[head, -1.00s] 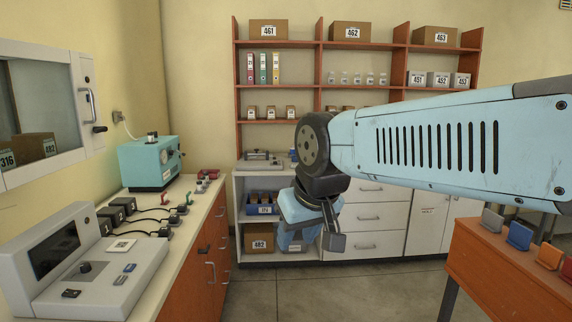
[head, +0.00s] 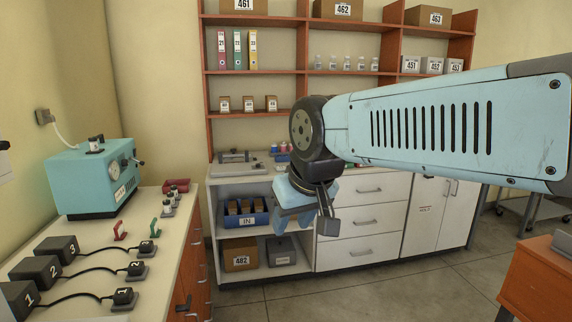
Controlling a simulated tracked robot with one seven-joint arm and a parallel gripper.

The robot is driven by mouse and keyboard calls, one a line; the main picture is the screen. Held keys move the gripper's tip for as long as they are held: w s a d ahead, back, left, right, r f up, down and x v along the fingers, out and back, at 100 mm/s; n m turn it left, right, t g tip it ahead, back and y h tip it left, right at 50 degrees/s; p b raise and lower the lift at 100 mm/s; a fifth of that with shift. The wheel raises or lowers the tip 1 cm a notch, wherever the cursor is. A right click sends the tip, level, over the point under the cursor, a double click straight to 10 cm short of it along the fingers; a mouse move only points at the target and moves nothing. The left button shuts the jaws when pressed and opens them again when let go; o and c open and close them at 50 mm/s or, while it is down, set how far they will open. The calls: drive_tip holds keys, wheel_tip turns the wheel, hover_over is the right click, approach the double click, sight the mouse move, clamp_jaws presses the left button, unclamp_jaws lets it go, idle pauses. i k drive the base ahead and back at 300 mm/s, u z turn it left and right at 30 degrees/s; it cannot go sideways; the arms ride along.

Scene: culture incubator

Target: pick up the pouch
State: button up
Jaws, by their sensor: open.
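My gripper (head: 312,222) hangs in front of the low cabinet at mid-picture, open, with nothing seen between its fingers. No pouch can be made out for certain. A blue bin (head: 246,218) marked IN stands in the cabinet's open upper compartment, left of my gripper in the picture. Several small brown labelled packets (head: 247,206) stand in it; I cannot tell whether they are pouches. My gripper is apart from the bin and nearer to the camera, and it hides part of the cabinet.
A brown box (head: 240,258) and a grey box (head: 281,252) fill the lower compartment. A counter (head: 180,240) with a teal machine (head: 95,180) and cabled black blocks (head: 58,248) runs along the left. An orange table (head: 545,285) is at right. Floor between is clear.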

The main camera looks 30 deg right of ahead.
sight(280, 167)
drive_tip(key=z, duration=0.1)
drive_tip(key=i, duration=1.1)
drive_tip(key=z, duration=0.4)
drive_tip(key=i, duration=1.1)
drive_tip(key=z, duration=0.4)
drive_tip(key=i, duration=0.85)
drive_tip(key=z, duration=0.1)
